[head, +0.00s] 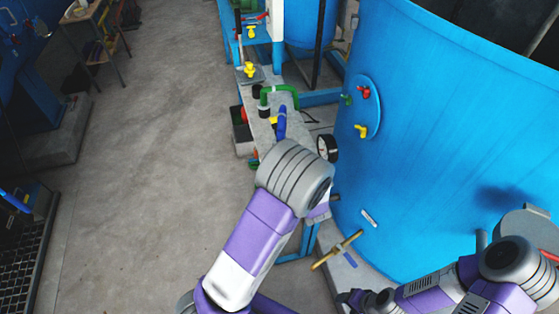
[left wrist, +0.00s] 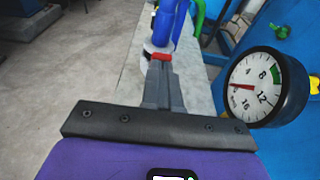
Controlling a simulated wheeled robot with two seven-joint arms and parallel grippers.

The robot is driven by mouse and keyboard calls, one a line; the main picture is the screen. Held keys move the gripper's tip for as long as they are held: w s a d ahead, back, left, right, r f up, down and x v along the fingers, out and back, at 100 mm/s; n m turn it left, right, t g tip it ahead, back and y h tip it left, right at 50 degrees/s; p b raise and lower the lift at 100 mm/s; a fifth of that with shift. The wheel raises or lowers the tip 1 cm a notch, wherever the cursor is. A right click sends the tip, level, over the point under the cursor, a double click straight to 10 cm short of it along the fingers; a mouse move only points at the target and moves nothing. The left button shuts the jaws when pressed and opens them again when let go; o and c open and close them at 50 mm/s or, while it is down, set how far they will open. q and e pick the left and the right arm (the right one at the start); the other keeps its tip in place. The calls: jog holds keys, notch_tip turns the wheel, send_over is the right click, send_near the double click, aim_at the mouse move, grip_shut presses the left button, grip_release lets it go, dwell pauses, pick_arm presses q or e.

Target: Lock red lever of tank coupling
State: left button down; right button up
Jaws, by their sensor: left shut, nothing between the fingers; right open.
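In the left wrist view a small red lever (left wrist: 161,57) shows at the foot of a blue pipe (left wrist: 165,25), on a pale coupling. My left gripper (left wrist: 159,62) is shut and empty, its fingertips right at the red lever; I cannot tell if they touch. In the head view the blue pipe (head: 282,122) rises just beyond my left arm, which hides the coupling, the lever and the left fingers. My right gripper (head: 350,299) is open and dark at the bottom edge, low beside the large blue tank (head: 440,130).
A round pressure gauge (left wrist: 255,88) stands close right of my left gripper; it also shows in the head view (head: 327,148). Green pipe (head: 280,90) runs behind the blue one. The tank's plate carries red (head: 365,92), green and yellow handles.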

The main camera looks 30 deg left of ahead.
pick_arm(q)
jog(key=w+r+g+h+p, duration=0.1)
jog(key=p, duration=0.1)
jog(key=a+r+g+h+p, duration=0.1)
jog(key=p, duration=0.2)
jog(key=w+a+r+g+h+p, duration=0.1)
jog(key=p, duration=0.2)
jog(key=shift+w+a+r+g, duration=0.1)
jog(key=shift+w+r+g, duration=0.15)
jog(key=shift+w+g, duration=0.05)
jog(key=shift+w+a+g+h+p, duration=0.25)
jog(key=shift+g+h+p, duration=0.15)
jog(key=shift+w+a, duration=0.3)
jog(key=shift+w, duration=0.1)
jog(key=shift+r, duration=0.1)
jog(key=shift+s+d, duration=0.15)
jog(key=f+v, duration=0.1)
jog(key=v, duration=1.1)
jog(key=shift+s+d+p, duration=0.4)
jog(key=shift+s+d, duration=0.15)
jog(key=shift+s, duration=0.05)
